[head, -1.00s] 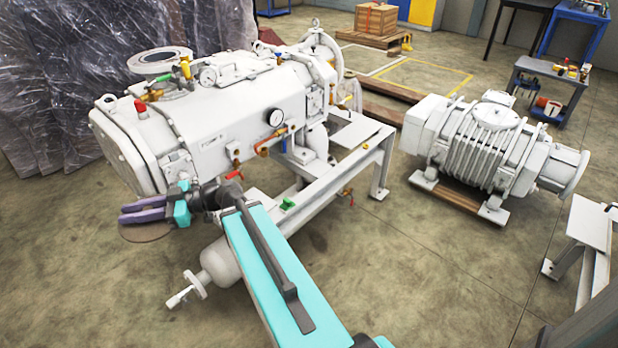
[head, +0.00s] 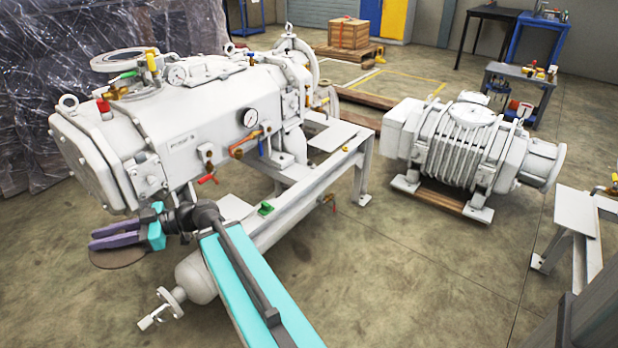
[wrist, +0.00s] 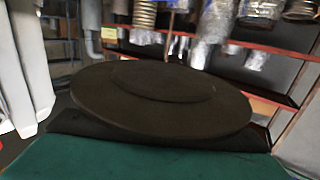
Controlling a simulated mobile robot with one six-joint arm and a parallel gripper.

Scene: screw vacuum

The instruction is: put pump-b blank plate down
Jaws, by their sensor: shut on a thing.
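The blank plate (head: 116,259) is a flat, dark brown disc. It shows just under the purple fingers of my gripper (head: 118,236) at the left of the head view. My gripper is shut on the plate and holds it above the floor, left of the pump's frame. In the wrist view the plate (wrist: 165,97) fills the middle as a dark round disc with a smaller raised round face. It looks roughly level. The fingers hide part of the plate in the head view.
A large pale grey pump (head: 200,120) on a metal frame stands right beside my gripper. A metal stand (head: 575,225) is at the right edge. The wrist view shows a rack (wrist: 260,65) behind the plate. Open floor lies in front.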

